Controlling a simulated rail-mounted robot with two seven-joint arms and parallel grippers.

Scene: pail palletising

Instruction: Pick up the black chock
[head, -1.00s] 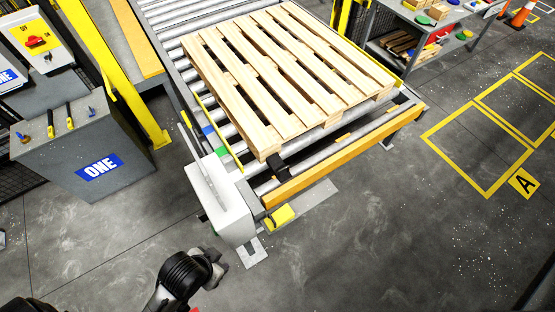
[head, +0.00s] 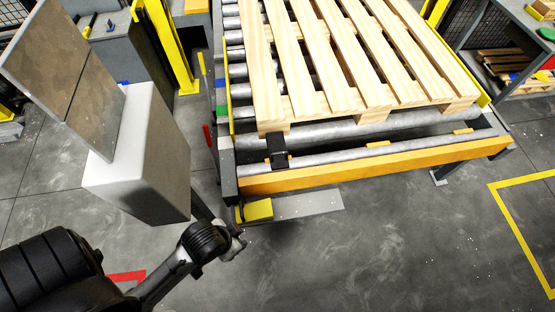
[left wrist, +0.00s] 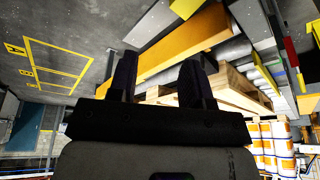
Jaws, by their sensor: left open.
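The black chock (head: 277,150) sits at the near end of the roller conveyor, against the near edge of the wooden pallet (head: 300,104), toward its left corner. My left gripper (head: 236,246) is low, in front of the conveyor's near left corner, apart from the chock and to its lower left. In the left wrist view its two dark fingers (left wrist: 160,82) stand apart with nothing between them. The pallet also shows in that view (left wrist: 236,92), beyond the fingers; I cannot make out the chock there. My right gripper is not in view.
An orange beam (head: 380,165) runs along the conveyor's near end, with a yellow block (head: 258,210) below its left end. A pale grey box with a panel (head: 140,150) stands left of the conveyor, close to my left arm. The floor in front is clear.

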